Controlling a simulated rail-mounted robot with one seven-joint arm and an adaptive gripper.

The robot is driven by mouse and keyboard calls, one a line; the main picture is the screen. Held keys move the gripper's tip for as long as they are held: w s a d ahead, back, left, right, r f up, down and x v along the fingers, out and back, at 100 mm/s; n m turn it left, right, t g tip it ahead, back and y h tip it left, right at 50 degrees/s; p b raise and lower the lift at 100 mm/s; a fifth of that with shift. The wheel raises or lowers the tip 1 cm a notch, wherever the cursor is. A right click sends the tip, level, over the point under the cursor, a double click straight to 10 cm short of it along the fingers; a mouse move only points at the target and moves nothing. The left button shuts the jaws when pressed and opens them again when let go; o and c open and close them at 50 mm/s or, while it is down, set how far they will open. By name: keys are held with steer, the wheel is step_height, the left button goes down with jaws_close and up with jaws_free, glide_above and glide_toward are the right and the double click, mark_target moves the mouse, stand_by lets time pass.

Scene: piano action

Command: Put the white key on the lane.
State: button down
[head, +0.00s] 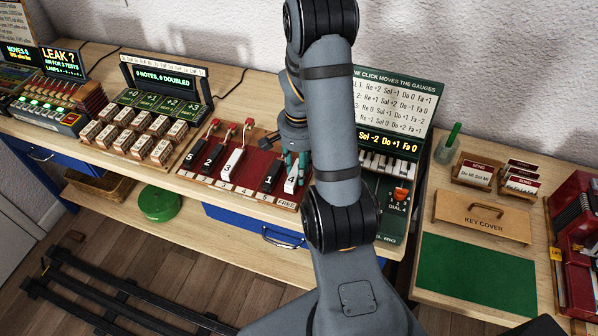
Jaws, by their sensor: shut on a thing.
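The red lane board (250,165) lies on the wooden bench, with numbered labels along its front edge and a FREE label at its right end. A white key marked 4 (291,183) is at the right end of the board, above the FREE label. My gripper (295,161) points down and is shut on the rear part of this key. I cannot tell whether the key touches the board. Another white key, marked 3 (233,162), stands among the lanes. Black keys marked 5 (190,158), 2 (209,160) and 1 (268,178) stand on the board too. My arm hides the area just right of the board.
Several small labelled blocks (137,136) stand left of the board. Red-knobbed levers (248,123) rise at its back edge. A green machine (397,162) with a small keyboard is at the right. A wooden key cover (482,215) and a green mat (476,271) lie farther right.

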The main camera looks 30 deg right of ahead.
steer(key=shift+f, duration=0.95)
steer(key=shift+f, duration=0.15)
steer(key=c, duration=1.4)
jaws_free()
steer(key=shift+o, duration=0.2)
step_height(320, 180, up, 12)
steer(key=p, duration=0.1)
steer(key=shift+r, duration=0.2)
